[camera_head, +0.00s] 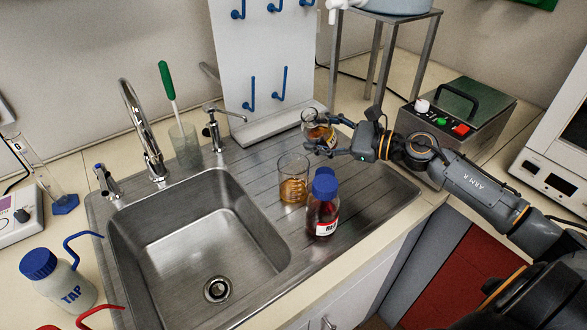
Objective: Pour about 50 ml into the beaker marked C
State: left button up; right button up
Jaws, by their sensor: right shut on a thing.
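My right gripper (326,138) reaches in from the right and is shut on a small glass vessel (316,129) with amber colour in its lower part. The vessel is held near the back of the drainboard, and the fingers hide part of it. A clear glass beaker (293,172) with amber lines or liquid low in it stands on the drainboard, in front and to the left of the gripper. I cannot read a letter C on either glass. My left gripper is not in view.
A blue-capped bottle of dark red liquid (322,218) stands close beside the beaker, with another blue top showing behind it. The sink basin (145,262) is left, with taps (140,125) behind. A grey device (458,115) and metal stand (430,45) are near my right arm.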

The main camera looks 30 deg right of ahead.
aim_at(334, 142)
jog(key=f+b, duration=0.1)
jog(key=f+m+b, duration=0.1)
jog(key=d+m+b, duration=0.1)
jog(key=shift+w+f+y, duration=0.25)
jog(key=shift+f+y, duration=0.05)
jog(key=shift+f, duration=0.1)
jog(key=m, duration=0.2)
jog(key=m+t+b, duration=0.1)
jog(key=shift+w+d+r+m+y, duration=0.1)
jog(key=shift+d+m+y, duration=0.2)
jog(key=shift+y, duration=0.1)
